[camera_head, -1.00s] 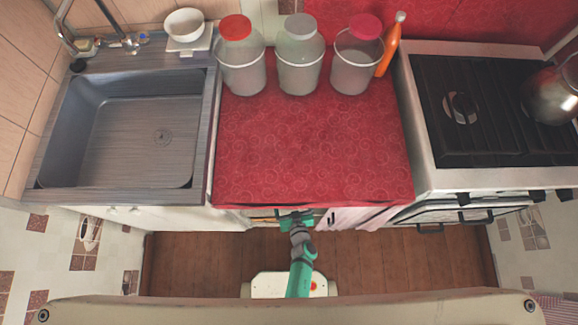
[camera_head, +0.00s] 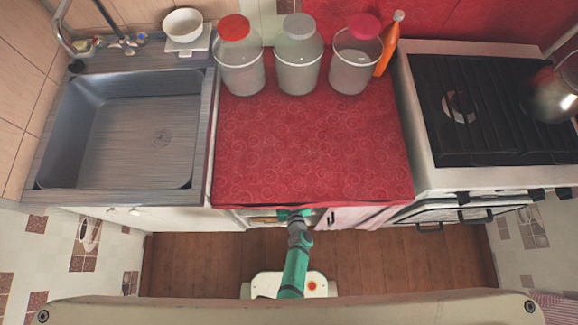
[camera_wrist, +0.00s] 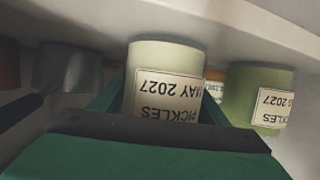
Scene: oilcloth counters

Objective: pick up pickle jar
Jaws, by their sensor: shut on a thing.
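In the wrist view a pale green jar (camera_wrist: 165,58) stands between the two fingers of my gripper (camera_wrist: 160,108). Its cream label reads "PICKLES MAY 2027" upside down in the picture. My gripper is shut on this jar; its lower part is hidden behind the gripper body. In the head view my gripper (camera_head: 292,214) reaches into the opening under the red counter's front edge, and the jar is hidden there.
A second green jar (camera_wrist: 255,97) with a similar label stands close on the right in the wrist view. A dark grey container (camera_wrist: 68,68) is at left. A pale panel (camera_wrist: 200,22) crosses the top. Three large jars stand at the back of the red counter (camera_head: 310,150).

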